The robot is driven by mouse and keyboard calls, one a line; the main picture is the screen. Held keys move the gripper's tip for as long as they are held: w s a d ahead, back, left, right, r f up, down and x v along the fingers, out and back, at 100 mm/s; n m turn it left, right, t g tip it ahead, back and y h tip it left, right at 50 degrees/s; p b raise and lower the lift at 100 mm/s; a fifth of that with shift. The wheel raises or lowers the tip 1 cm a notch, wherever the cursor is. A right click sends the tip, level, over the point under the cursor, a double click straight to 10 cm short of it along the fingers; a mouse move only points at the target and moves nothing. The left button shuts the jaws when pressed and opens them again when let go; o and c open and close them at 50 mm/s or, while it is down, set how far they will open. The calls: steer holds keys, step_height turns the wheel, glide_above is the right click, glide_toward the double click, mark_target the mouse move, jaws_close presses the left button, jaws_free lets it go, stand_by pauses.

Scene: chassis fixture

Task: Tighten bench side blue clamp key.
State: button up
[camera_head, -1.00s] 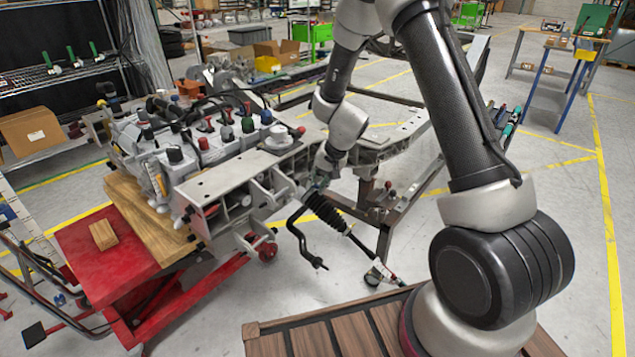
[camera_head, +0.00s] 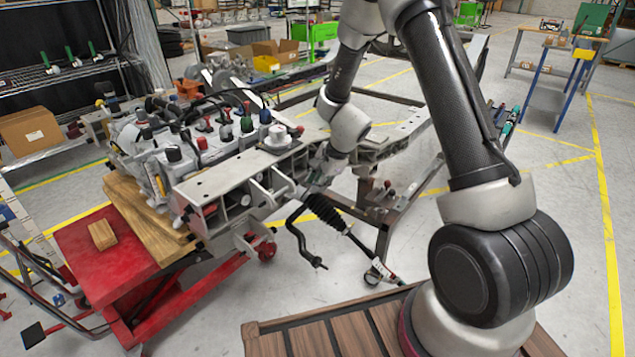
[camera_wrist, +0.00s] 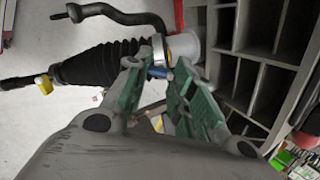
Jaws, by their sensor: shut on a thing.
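My gripper (camera_wrist: 166,68) has green-padded fingers that close toward a small blue clamp key (camera_wrist: 160,74), seen between the fingertips in the wrist view. Most of the key is hidden by the fingers. A pale metal ring collar stands just beyond the fingertips, at the end of a black ribbed boot (camera_wrist: 95,64). In the head view my gripper (camera_head: 319,178) is at the near side of the grey chassis fixture (camera_head: 235,180), by the boot's upper end. The key cannot be made out there.
The fixture's ribbed wall (camera_wrist: 255,50) is close to the right finger in the wrist view. A black bent bar (camera_head: 297,238) hangs below the fixture. A red lift cart (camera_head: 110,255) stands at left.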

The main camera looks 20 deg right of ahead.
steer(key=m, duration=0.6)
steer(key=shift+m, duration=0.3)
steer(key=m, duration=0.5)
steer(key=shift+s, duration=0.1)
steer(key=shift+m, duration=0.3)
steer(key=o, duration=1)
steer(key=v, duration=1.2)
steer(key=shift+s+a+f, duration=0.1)
steer(key=shift+s, duration=0.15)
